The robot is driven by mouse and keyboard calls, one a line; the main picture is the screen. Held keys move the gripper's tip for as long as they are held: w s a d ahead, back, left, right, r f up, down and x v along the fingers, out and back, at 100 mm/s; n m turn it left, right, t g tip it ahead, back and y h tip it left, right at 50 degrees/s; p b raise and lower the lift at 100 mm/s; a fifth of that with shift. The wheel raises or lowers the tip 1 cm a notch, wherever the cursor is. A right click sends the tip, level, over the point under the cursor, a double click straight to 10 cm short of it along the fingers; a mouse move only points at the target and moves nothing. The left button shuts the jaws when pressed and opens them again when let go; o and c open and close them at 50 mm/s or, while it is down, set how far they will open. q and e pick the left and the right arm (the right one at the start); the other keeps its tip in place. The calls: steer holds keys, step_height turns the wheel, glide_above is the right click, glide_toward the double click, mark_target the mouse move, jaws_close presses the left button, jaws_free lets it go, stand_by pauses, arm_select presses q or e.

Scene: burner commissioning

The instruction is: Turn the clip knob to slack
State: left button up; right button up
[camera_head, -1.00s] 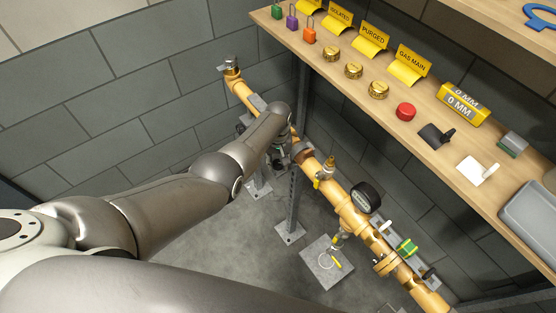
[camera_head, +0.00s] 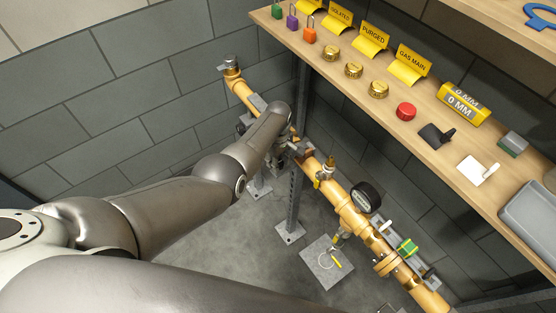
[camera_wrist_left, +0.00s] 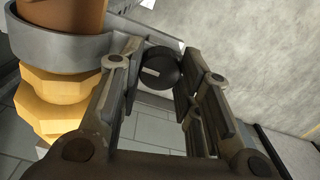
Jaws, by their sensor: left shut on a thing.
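The clip is a grey metal band (camera_wrist_left: 62,48) around an orange-brown pipe section in the left wrist view. Its black round knob (camera_wrist_left: 160,70), with a short white mark on its face, sits between the fingers. My left gripper (camera_wrist_left: 158,82) is shut on the knob, with one finger on each side of it. In the camera_head view my left gripper (camera_head: 286,150) is at the yellow pipe (camera_head: 345,205), near an upright stand. My own arm and gripper hide the knob there. My right gripper is not in view.
A wooden shelf (camera_head: 400,120) at right holds signs, brass caps, padlocks and a red button (camera_head: 405,111). A grey stand (camera_head: 292,205) rises from the floor below the gripper.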

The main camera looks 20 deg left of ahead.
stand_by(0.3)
arm_select(q)
steer(key=o, duration=0.8)
steer(key=shift+c, duration=0.2)
step_height(320, 180, up, 12)
stand_by(0.4)
stand_by(0.4)
